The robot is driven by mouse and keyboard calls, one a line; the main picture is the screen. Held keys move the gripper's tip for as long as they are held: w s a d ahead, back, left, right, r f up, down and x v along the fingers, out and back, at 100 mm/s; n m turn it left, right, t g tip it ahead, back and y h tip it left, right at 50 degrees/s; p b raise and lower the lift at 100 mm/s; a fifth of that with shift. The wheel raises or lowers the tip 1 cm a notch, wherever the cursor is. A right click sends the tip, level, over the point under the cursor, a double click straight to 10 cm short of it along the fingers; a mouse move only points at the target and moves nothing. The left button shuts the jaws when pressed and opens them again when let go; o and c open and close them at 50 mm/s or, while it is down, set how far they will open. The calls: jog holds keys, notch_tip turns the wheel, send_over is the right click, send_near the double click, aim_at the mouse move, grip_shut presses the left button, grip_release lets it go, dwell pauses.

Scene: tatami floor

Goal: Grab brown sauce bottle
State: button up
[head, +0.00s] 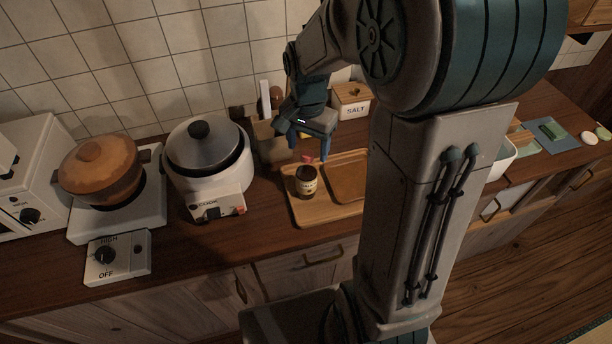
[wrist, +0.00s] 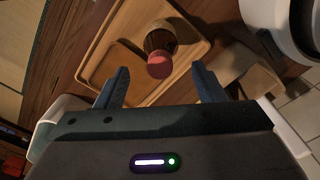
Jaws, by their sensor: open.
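The brown sauce bottle (head: 306,181) stands upright in the left part of a wooden tray (head: 301,217), with a pale label and a red cap. In the wrist view the bottle (wrist: 161,43) is seen from above, its red cap facing the camera, beyond and between my fingertips. My gripper (head: 308,150) is open and empty, above and just behind the bottle in the head view. In the wrist view both blue fingers of my gripper (wrist: 157,78) are spread apart, not touching the bottle.
A white rice cooker (head: 207,178) stands left of the tray, then a brown pot (head: 100,170) on a burner. A utensil holder (head: 272,142) and a salt box (head: 351,102) stand behind. My arm hides the tray's right part in the head view.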

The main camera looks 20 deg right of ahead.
aim_at(307, 154)
jog(key=shift+f+p, duration=0.5)
jog(key=shift+f, duration=2.3)
jog(key=shift+c, duration=0.3)
grip_shut()
